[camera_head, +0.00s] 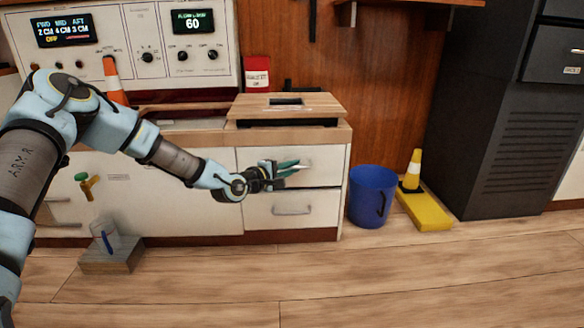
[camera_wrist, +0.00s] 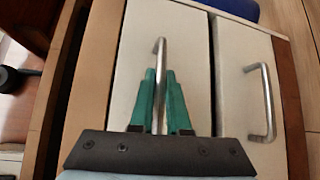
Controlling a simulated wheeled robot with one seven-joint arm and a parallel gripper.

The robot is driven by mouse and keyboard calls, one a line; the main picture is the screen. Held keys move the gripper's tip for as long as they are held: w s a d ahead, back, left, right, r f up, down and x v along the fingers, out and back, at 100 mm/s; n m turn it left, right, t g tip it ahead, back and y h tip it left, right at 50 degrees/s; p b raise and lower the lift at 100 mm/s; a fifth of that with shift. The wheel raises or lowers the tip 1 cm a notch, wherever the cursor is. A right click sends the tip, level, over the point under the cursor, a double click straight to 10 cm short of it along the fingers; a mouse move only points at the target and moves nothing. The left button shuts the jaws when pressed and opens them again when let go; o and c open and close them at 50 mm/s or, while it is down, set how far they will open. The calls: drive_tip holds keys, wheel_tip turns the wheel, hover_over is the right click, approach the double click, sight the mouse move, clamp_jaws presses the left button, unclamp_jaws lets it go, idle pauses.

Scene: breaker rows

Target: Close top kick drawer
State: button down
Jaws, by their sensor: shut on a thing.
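The top kick drawer (camera_head: 320,172) is the upper of two white drawers at the right end of the low cabinet. Its front looks about level with the cabinet face; I cannot tell whether a small gap remains. My gripper (camera_head: 297,167) is at this front, its green fingers partly covering the handle. In the wrist view, my gripper (camera_wrist: 161,72) has one finger on each side of the metal bar handle (camera_wrist: 159,48) of the top drawer (camera_wrist: 190,45) and is shut on it. The lower drawer (camera_head: 322,208) appears closed, with its own handle (camera_wrist: 265,105).
A blue bucket (camera_head: 366,190) and a yellow wedge with a cone (camera_head: 427,210) stand right of the cabinet. A grey box (camera_head: 112,260) sits on the floor at left. A wooden lid (camera_head: 260,105) lies on the cabinet top. The floor in front of the drawers is clear.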

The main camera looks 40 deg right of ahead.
drive_tip(key=c, duration=0.9)
unclamp_jaws()
drive_tip(key=shift+w, duration=0.1)
drive_tip(key=shift+r, duration=0.1)
drive_tip(key=a+p, duration=0.1)
drive_tip(key=a, duration=0.2)
drive_tip(key=a+r+p, duration=0.1)
drive_tip(key=a+p, duration=0.1)
drive_tip(key=a, duration=0.2)
drive_tip(key=s+a+p, duration=0.1)
drive_tip(key=a, duration=0.2)
drive_tip(key=shift+a+r+p, duration=0.15)
drive_tip(key=shift+a+p, duration=0.15)
drive_tip(key=shift+p, duration=0.1)
